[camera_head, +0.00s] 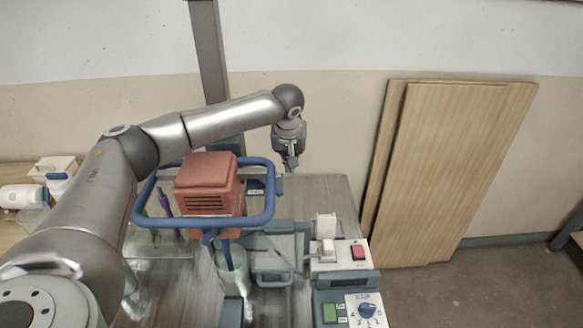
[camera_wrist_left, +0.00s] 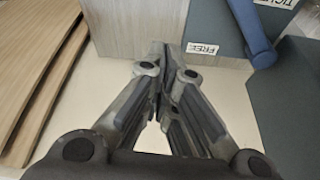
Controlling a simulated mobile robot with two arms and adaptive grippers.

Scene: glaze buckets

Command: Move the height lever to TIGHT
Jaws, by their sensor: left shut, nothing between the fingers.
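The height lever (camera_wrist_left: 253,34) is a blue rounded bar at the upper right of the left wrist view. It lies against a dark blue-grey housing (camera_wrist_left: 218,28). A white FREE label (camera_wrist_left: 203,49) is to the left of its visible end, and a cut-off label (camera_wrist_left: 278,3) beginning TIG is to its upper right. My left gripper (camera_wrist_left: 162,52) is shut and empty, to the left of the FREE label and apart from the lever. In the head view my left gripper (camera_head: 291,163) hangs behind the red mixer motor (camera_head: 205,186); I cannot make out the lever there. The right gripper is not in view.
The mixer's blue ring handle (camera_head: 262,212) surrounds the motor, above a pale bucket (camera_head: 233,276). A control box with a dial (camera_head: 367,309) and a white unit with a red switch (camera_head: 358,252) stand right. Wooden boards (camera_head: 440,165) lean on the wall.

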